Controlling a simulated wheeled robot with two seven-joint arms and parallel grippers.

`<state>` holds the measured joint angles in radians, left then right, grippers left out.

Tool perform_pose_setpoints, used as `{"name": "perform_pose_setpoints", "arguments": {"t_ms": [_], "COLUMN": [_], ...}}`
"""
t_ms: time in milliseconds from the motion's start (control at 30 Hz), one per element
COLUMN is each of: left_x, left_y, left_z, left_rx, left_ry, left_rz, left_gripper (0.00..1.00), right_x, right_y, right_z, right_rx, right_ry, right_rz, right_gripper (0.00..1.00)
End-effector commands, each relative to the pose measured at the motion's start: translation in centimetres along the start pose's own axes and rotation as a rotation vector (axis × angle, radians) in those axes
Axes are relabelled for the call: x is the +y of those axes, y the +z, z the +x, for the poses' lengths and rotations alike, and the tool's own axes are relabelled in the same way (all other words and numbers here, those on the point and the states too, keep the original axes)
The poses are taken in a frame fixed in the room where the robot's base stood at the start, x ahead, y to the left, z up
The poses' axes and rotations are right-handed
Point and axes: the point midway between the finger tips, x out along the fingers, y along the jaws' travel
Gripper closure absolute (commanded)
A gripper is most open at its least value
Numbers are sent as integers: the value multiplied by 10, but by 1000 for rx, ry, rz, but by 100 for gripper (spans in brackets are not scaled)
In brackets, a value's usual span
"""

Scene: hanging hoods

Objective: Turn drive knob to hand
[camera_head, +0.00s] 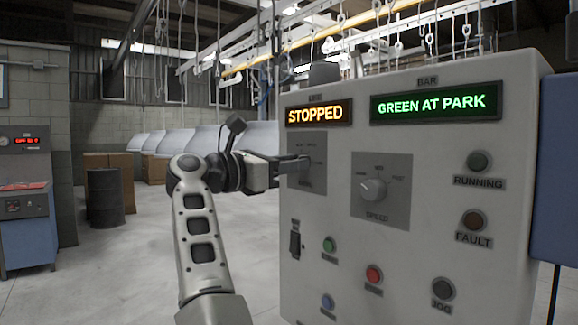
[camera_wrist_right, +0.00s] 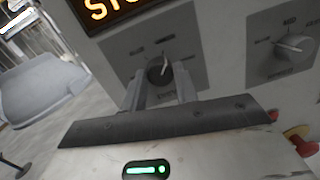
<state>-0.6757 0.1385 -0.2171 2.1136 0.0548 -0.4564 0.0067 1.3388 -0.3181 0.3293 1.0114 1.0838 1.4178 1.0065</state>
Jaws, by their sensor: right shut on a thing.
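The drive knob (camera_wrist_right: 158,71) is a dark round knob with a pale pointer line on a grey plate, seen in the wrist view under the orange display. The pointer is roughly upward in that tilted view. My right gripper (camera_wrist_right: 160,88) has its two fingers on either side of the knob and is shut on it. In the head view my right gripper (camera_head: 287,166) reaches the left plate (camera_head: 317,158) on the control panel, and its fingers hide the knob there. The plate's small lettering is too blurred to read. My left gripper is not in view.
The control panel (camera_head: 452,138) shows STOPPED (camera_head: 319,113) and GREEN AT PARK (camera_head: 436,102). The speed knob (camera_head: 374,190) sits right of the gripper; several buttons, including a red one (camera_head: 373,274), and a switch (camera_head: 295,244) sit below. Open floor lies left.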

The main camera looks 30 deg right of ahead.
Motion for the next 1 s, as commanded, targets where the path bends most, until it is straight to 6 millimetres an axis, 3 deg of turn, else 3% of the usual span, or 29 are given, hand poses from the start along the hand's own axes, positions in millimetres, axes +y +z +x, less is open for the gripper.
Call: {"name": "perform_pose_setpoints", "arguments": {"t_ms": [600,1000], "left_x": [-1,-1], "left_y": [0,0], "left_z": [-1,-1], "left_rx": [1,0], "left_ry": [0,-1], "left_rz": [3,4], "left_gripper": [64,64], "right_x": [0,0], "right_y": [-1,-1], "right_z": [0,0], "right_rx": [34,46], "right_ry": [-47,-66], "right_rz": [567,798], "right_gripper": [93,93]}}
